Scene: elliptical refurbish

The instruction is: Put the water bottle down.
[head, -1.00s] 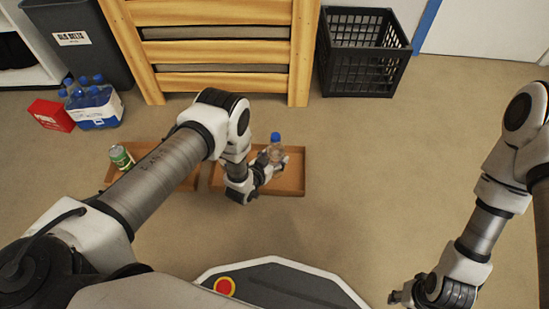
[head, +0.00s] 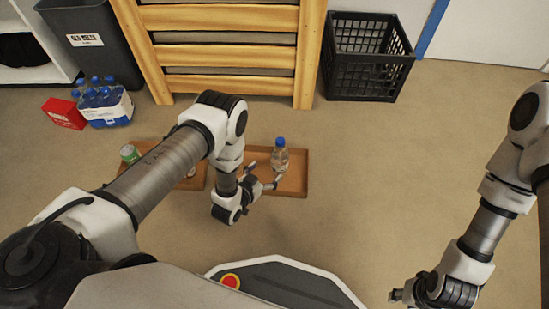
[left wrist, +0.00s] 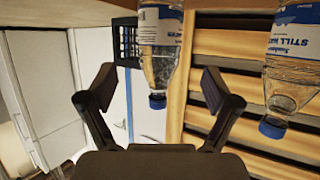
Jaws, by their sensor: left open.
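The water bottle (head: 280,158), clear with a blue cap, stands upright on the right-hand brown tray (head: 298,187). My left gripper (head: 265,175) is open beside it, low over the tray, fingers pointing toward it. In the left wrist view, which is upside down, one bottle (left wrist: 159,62) shows beyond and between the spread fingers (left wrist: 155,88), apart from them. A second water bottle (left wrist: 290,70) shows at the right there; my arm may hide it in the head view. My right gripper (head: 398,294) is low at the lower right, its jaws too small to judge.
A green can (head: 129,153) stands at the left-hand tray, partly behind my left arm. A pack of blue-capped bottles (head: 104,103) and a red box (head: 63,113) lie further left. A black crate (head: 366,60) and wooden slats (head: 230,52) stand behind. The floor right of the trays is clear.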

